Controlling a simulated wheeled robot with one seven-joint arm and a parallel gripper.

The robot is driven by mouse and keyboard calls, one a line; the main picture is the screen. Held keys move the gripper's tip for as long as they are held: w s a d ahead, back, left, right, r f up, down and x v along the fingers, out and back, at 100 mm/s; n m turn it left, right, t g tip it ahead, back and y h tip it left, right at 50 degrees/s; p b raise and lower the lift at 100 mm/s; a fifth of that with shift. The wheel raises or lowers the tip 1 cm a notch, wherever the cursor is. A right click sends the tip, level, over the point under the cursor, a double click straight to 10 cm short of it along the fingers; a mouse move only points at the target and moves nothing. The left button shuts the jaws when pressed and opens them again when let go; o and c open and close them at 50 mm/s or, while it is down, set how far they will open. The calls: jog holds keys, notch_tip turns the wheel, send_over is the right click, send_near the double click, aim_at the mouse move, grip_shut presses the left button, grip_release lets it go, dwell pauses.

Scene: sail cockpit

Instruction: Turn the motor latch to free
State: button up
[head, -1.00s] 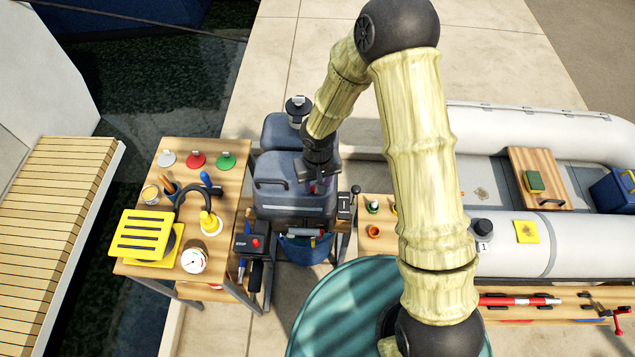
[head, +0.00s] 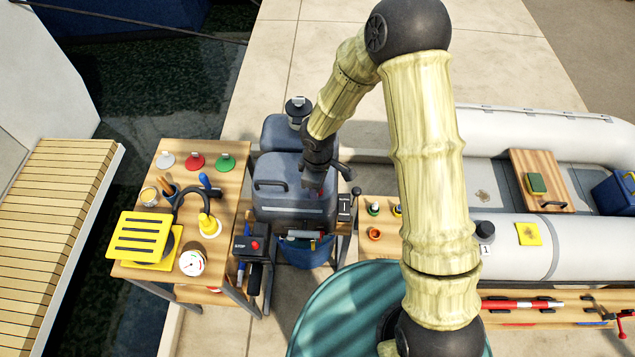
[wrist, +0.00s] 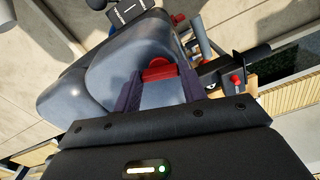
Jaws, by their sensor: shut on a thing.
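The grey outboard motor (head: 290,203) stands in the middle of the head view, its cowl also filling the left of the wrist view (wrist: 135,60). My gripper (wrist: 162,74) is at the cowl's right side, with its two dark fingers on either side of the red motor latch (wrist: 159,70). The gripper is shut on this latch. In the head view my gripper (head: 315,182) hides most of the latch, so its exact angle is hard to tell there.
A red-button control box (head: 249,244) stands in front of the motor to the left. A wooden table (head: 232,180) with discs, a gauge and tools is at left. A small bench (head: 378,246) and a grey inflatable boat (head: 520,262) lie to the right.

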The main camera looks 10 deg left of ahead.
jog(key=shift+n, duration=1.5)
jog(key=o, duration=1)
jog(key=shift+r, duration=0.1)
notch_tip(320, 180, up, 17)
jog(key=shift+r+b, duration=0.15)
jog(key=shift+b, duration=0.45)
jog(key=shift+d, duration=0.1)
